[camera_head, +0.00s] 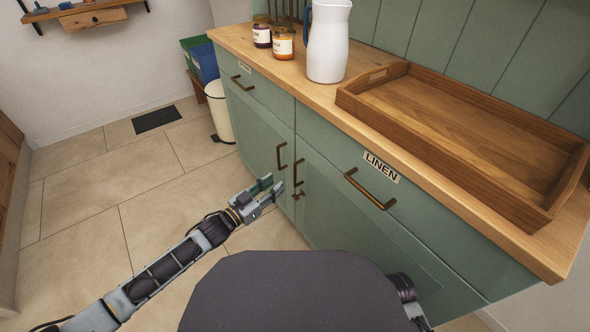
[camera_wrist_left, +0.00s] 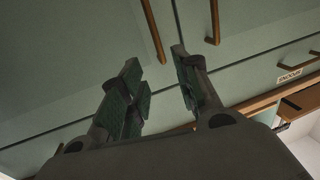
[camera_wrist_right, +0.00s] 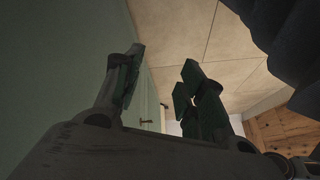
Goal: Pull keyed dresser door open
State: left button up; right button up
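The green dresser (camera_head: 262,128) has two lower doors meeting at a vertical seam. The left door (camera_head: 256,134) has a vertical bronze handle (camera_head: 281,157). The right door (camera_head: 345,205) has a similar handle (camera_head: 297,172), with a small dark fitting (camera_head: 298,194) below it that looks like the key. Both doors look shut. My left gripper (camera_head: 267,190) is open and empty, just in front of the doors, below the handles. In the left wrist view its fingers (camera_wrist_left: 160,80) are apart, with both handles beyond them. My right gripper (camera_wrist_right: 160,85) is open and empty beside a green panel; the head view does not show it.
A drawer labelled LINEN (camera_head: 381,167) has a horizontal handle (camera_head: 368,190). On the wooden top stand a tray (camera_head: 455,150), a white jug (camera_head: 327,45) and two jars (camera_head: 283,43). A cream bin (camera_head: 220,112) stands left of the dresser. The tiled floor (camera_head: 160,195) before the doors is clear.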

pick_arm(q)
jog(key=shift+b+x, duration=1.8)
jog(key=shift+x, duration=3.8)
pick_arm(e)
notch_tip(320, 180, down, 7)
jog(key=a+t+y, duration=0.1)
jog(key=shift+a+m, duration=0.15)
jog(key=shift+m, duration=0.15)
pick_arm(q)
jog(key=shift+c, duration=0.4)
grip_shut()
pick_arm(e)
jog(key=shift+w+r, duration=0.2)
jog(key=shift+w, duration=0.05)
